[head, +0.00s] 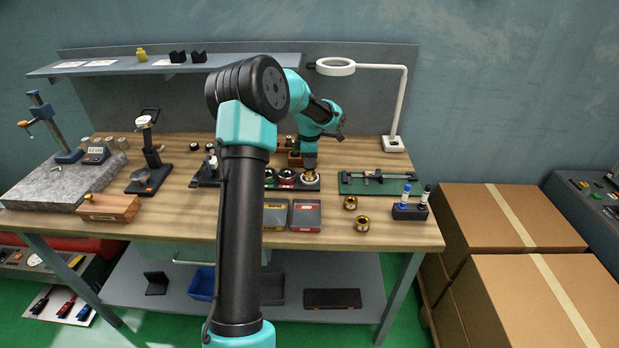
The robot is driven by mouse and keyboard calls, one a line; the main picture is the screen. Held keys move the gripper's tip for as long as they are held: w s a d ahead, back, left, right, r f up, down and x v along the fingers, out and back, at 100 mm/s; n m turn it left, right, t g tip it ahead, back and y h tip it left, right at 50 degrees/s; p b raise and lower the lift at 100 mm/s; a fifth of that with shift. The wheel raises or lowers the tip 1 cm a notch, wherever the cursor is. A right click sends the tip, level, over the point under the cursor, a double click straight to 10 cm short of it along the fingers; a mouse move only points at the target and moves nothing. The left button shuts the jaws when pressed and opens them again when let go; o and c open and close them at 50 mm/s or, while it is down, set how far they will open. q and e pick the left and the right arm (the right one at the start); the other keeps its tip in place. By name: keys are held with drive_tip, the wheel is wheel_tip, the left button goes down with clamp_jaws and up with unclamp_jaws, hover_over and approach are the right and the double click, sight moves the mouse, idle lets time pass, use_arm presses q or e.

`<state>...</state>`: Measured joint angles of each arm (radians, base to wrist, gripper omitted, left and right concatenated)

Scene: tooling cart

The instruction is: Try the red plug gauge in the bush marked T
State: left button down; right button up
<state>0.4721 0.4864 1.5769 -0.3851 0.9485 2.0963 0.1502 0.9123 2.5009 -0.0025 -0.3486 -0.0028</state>
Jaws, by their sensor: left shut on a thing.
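My left gripper (309,167) reaches over the bench from the front and points down above the right end of a dark block (299,186). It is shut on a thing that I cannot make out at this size. A brass-coloured ring (309,182) shows right below its fingertips. Two loose brass bushes, one behind (350,203) and one in front (362,224), stand on the bench to the right. I cannot read a T on any of them. The red plug gauge cannot be made out. My right gripper is not in view.
Two grey trays with labels, the right one (305,215) in clear view, lie in front of the block. A green mat (352,188) with a measuring tool lies to the right. A lamp (396,100) stands behind.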

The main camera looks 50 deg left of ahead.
use_arm(q)
drive_tip(key=shift+r, duration=1.6)
idle(5.7)
drive_tip(key=shift+r, duration=2.35)
